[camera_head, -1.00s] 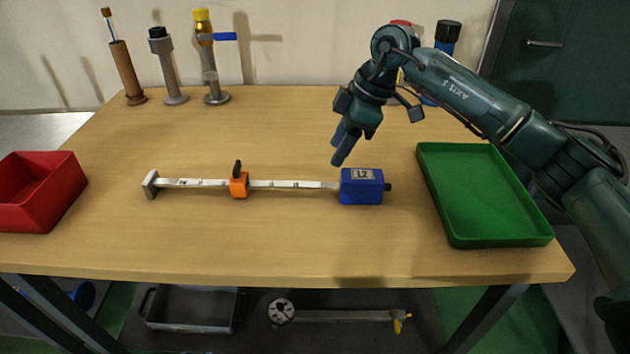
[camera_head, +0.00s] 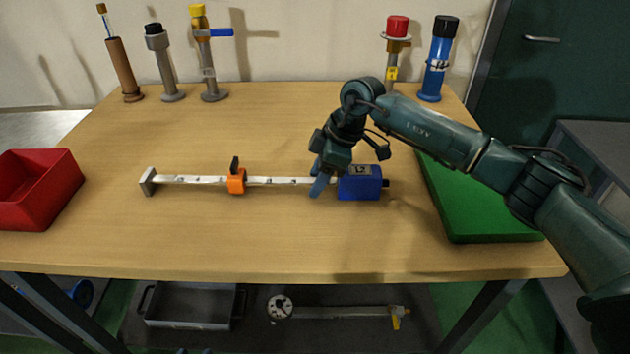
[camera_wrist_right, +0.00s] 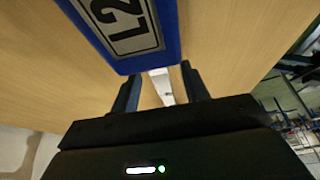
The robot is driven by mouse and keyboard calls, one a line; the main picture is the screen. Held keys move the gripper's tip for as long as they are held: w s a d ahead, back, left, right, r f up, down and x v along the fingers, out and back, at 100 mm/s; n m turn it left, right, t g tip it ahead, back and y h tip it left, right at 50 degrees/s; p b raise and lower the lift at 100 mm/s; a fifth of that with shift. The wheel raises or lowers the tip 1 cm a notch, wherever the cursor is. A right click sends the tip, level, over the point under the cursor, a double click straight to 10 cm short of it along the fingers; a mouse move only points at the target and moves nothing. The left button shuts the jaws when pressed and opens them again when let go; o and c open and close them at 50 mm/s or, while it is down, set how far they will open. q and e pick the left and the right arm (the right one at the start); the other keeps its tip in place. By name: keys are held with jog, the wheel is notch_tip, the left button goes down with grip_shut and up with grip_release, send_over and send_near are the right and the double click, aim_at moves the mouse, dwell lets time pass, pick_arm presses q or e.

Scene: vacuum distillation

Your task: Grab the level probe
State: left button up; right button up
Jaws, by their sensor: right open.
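The level probe lies flat across the middle of the table. It has a pale rod (camera_head: 205,180) with a grey end plate at the left, an orange slider (camera_head: 236,181), and a blue box (camera_head: 361,184) at the right. My right gripper (camera_head: 318,186) is at the rod just left of the blue box. In the right wrist view, the open fingers (camera_wrist_right: 160,92) stand on either side of the pale rod (camera_wrist_right: 163,88), apart from it, with the blue box (camera_wrist_right: 130,25) labelled L2 close by. My left gripper is not in view.
A red bin (camera_head: 38,190) stands at the left and a green tray (camera_head: 478,205) at the right, partly behind my right arm. Several upright instruments stand along the back edge, including a blue cylinder (camera_head: 438,60). The table front is clear.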

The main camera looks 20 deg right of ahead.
grip_shut()
dwell(0.3)
jog(key=shift+r, duration=0.1)
